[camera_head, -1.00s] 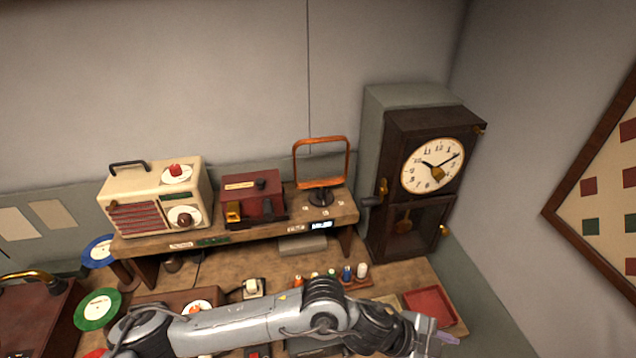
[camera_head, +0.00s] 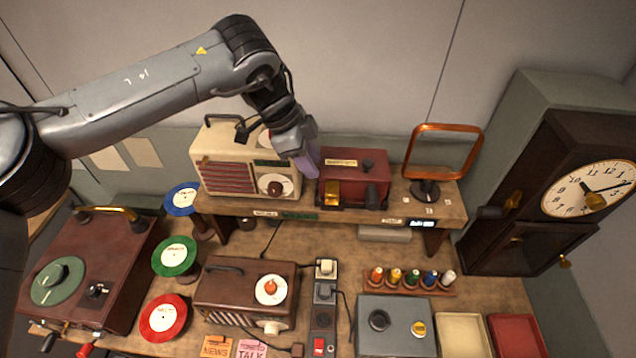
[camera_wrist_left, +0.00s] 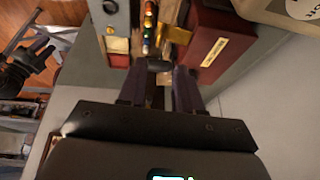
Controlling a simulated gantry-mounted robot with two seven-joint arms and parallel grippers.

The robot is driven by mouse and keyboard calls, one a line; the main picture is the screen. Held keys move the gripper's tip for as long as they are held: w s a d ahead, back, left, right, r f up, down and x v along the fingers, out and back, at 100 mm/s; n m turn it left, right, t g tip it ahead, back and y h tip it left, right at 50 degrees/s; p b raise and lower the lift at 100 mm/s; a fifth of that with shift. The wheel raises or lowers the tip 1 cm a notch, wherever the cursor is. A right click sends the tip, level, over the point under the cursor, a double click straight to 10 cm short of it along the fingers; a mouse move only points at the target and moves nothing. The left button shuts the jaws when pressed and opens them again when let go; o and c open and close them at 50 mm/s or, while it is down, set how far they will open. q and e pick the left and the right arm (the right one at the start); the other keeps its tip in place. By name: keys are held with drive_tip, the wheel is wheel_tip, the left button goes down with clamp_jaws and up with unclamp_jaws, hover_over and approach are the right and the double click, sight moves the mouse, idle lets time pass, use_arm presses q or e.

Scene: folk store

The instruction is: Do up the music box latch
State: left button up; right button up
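The red music box (camera_head: 354,180) sits on the raised wooden shelf, with a pale label, a black knob on top and a brass piece (camera_head: 331,194) on its front left that looks like the latch. My left gripper (camera_head: 312,170) is just left of the box, pointing down. In the left wrist view my left gripper (camera_wrist_left: 158,78) has its fingers apart, with nothing clearly held. The red box (camera_wrist_left: 213,45) and the brass piece (camera_wrist_left: 179,35) lie beyond the right finger. What looks like my right gripper (camera_wrist_left: 30,60) is at the left edge there, too small to read.
A cream radio (camera_head: 228,172) stands close on the left of the music box. An orange-framed mirror (camera_head: 443,152) stands to its right and a dark clock (camera_head: 560,190) further right. The bench below is crowded with a brown radio (camera_head: 245,290), thread spools and trays.

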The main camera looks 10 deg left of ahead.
sight(331, 195)
use_arm(q)
drive_tip(key=p+x, duration=0.2)
drive_tip(key=x, duration=0.8)
drive_tip(key=shift+s+d+f, duration=0.1)
drive_tip(key=shift+f, duration=0.05)
clamp_jaws()
